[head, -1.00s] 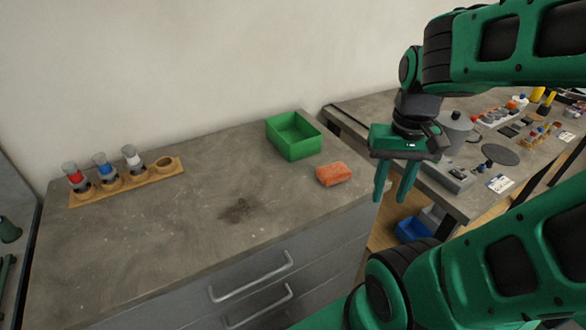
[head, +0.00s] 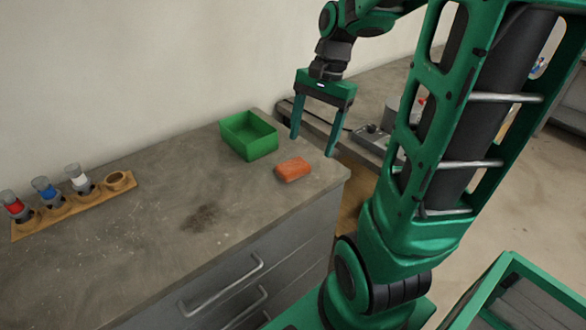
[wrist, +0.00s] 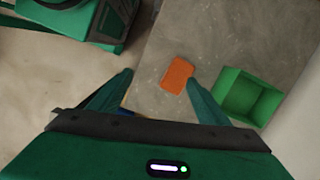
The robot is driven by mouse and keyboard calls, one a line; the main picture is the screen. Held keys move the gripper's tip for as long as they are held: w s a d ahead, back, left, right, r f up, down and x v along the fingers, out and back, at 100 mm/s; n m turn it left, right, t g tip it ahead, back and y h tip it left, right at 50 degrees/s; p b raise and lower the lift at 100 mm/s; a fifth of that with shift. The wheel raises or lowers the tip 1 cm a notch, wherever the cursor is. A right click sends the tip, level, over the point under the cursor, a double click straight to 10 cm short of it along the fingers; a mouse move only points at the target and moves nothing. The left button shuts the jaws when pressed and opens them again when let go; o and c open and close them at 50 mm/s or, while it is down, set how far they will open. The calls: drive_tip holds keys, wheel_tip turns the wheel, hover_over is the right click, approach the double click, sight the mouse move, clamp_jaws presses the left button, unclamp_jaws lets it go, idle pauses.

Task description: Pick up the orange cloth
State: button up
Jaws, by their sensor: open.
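The orange cloth (head: 293,169) is a small folded block lying flat on the grey counter, near its right front corner. My gripper (head: 312,147) is open and empty. It hangs with its fingers pointing down, above and apart from the cloth, beside the counter's right end. In the wrist view the cloth (wrist: 177,74) lies beyond the fingertips, close to the right finger's tip in the picture. My gripper's spread fingers also show there (wrist: 160,76).
A green open box (head: 249,137) stands just behind and left of the cloth. A wooden rack (head: 75,205) with several capped vials is at the left. A dark stain (head: 200,217) marks the counter (head: 150,250). A second bench (head: 365,105) stands behind my gripper.

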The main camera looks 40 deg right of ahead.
drive_tip(key=w+d+m+y, duration=0.1)
drive_tip(key=w+d+m, duration=0.1)
drive_tip(key=w+m, duration=0.3)
hover_over(294, 164)
drive_tip(key=d, duration=0.1)
drive_tip(key=shift+n, duration=0.4)
wheel_tip(294, 164, down, 6)
drive_tip(key=shift+w+d, duration=0.1)
drive_tip(key=shift+d, duration=0.05)
drive_tip(key=shift+s+x, duration=0.1)
drive_tip(key=shift+x, duration=1.25)
drive_tip(key=shift+s+x, duration=0.15)
drive_tip(key=shift+x, duration=1.2)
drive_tip(key=shift+d+f, duration=0.15)
drive_tip(key=shift+f, duration=0.15)
drive_tip(key=c, duration=1.1)
